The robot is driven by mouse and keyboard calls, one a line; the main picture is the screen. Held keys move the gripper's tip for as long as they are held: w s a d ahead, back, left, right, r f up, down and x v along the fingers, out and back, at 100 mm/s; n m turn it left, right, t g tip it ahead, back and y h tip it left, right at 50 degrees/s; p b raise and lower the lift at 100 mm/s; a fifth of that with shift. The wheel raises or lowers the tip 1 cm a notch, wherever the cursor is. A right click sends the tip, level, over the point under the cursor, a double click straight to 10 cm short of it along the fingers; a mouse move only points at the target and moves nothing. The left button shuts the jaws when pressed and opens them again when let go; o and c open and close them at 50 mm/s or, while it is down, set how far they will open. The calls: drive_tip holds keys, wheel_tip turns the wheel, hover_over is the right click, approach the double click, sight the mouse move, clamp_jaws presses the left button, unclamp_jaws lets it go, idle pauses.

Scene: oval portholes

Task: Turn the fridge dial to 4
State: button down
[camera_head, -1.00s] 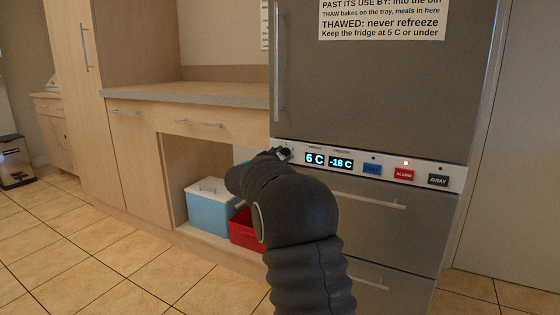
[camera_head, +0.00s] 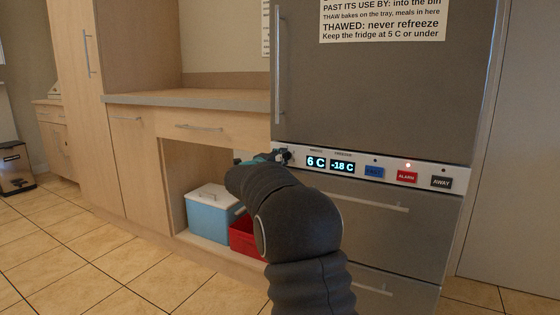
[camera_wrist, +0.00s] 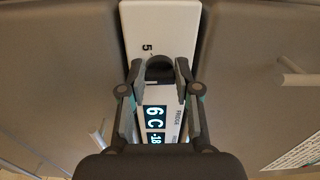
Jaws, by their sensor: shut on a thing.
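The fridge dial (camera_wrist: 159,69) is a dark round knob on the white control strip (camera_wrist: 160,25). In the wrist view it sits between the two fingers of my gripper (camera_wrist: 160,73), which is shut on it. A printed 5 shows beside the dial; its other marks are hidden or too small to read. In the head view my gripper (camera_head: 281,157) is at the left end of the strip, mostly hidden by my arm. The fridge display (camera_head: 316,162) reads 6 C, and it also shows sideways in the wrist view (camera_wrist: 155,117).
Right of the fridge display are the freezer display (camera_head: 342,167) at -18 C, a blue button (camera_head: 374,172), a red ALARM button (camera_head: 407,177) with a lit lamp above, and a black AWAY button (camera_head: 441,183). Drawer handles stick out below. A blue cooler (camera_head: 209,214) stands lower left.

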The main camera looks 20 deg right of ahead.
drive_tip(key=shift+s+d, duration=0.1)
drive_tip(key=shift+d, duration=0.05)
drive_tip(key=shift+f, duration=0.1)
idle(0.3)
drive_tip(key=c, duration=0.8)
unclamp_jaws()
drive_tip(key=shift+d+m, duration=0.1)
drive_tip(key=shift+m, duration=0.2)
drive_tip(key=shift+a, duration=0.2)
drive_tip(key=shift+s+a, duration=0.25)
drive_tip(key=shift+a, duration=0.15)
drive_tip(key=v, duration=1.1)
drive_tip(key=shift+s, duration=0.1)
